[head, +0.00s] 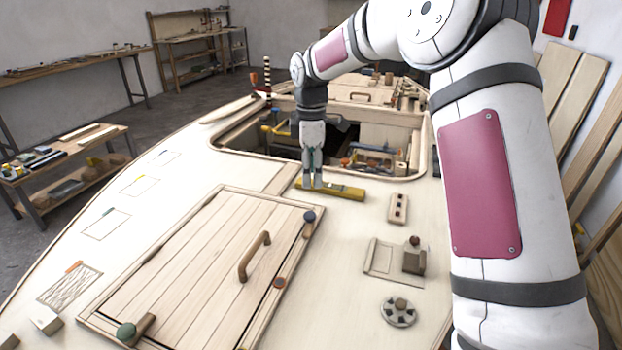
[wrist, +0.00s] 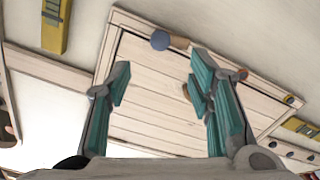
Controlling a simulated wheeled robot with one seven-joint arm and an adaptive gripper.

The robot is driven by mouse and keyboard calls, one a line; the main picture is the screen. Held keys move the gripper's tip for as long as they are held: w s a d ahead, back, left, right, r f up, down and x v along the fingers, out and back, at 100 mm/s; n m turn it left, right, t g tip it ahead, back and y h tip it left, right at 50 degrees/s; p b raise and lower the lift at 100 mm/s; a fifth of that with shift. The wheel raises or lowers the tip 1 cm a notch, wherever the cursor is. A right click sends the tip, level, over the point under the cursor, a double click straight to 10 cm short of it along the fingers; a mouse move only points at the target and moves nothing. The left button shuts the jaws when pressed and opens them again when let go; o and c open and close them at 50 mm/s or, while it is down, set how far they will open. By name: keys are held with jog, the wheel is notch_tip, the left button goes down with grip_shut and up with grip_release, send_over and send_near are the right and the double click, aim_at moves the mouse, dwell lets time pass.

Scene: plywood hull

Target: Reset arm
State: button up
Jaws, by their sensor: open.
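My arm reaches from the right over the plywood deck in the head view. My gripper (head: 313,186) points down near the deck opening, just in front of its edge. It is open, and the wrist view shows its two teal-padded fingers (wrist: 158,85) apart with nothing between them. A yellow bar (head: 345,192) lies on the deck by the fingertips; I cannot tell if they touch it. The slatted hatch panel (head: 200,260) lies nearer the camera, and it also shows beyond the fingers in the wrist view (wrist: 150,115).
The hatch has a wooden handle (head: 254,256) and round knobs at its edges. A small block with dark holes (head: 398,208), a latch block (head: 414,260) and a round grey fitting (head: 399,311) stand to its right. The open deck well (head: 370,137) holds tools. A low shelf (head: 75,170) is left.

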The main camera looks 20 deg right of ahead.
jog(key=s+r+m+t+h+p, duration=0.15)
jog(key=s+r+m, duration=0.25)
jog(key=s+r, duration=0.55)
jog(key=s+r+m+t+p, duration=0.1)
jog(key=s+r+m+p, duration=0.15)
jog(key=s+r, duration=0.65)
jog(key=s+f+m+t+y+p, duration=0.1)
jog(key=s+m, duration=0.8)
jog(key=s, duration=1.4)
jog(key=shift+s+f+t+p, duration=0.2)
jog(key=shift+f+t+p, duration=0.2)
jog(key=shift+f, duration=0.55)
jog(key=shift+w+r+y, duration=0.1)
jog(key=shift+y, duration=0.15)
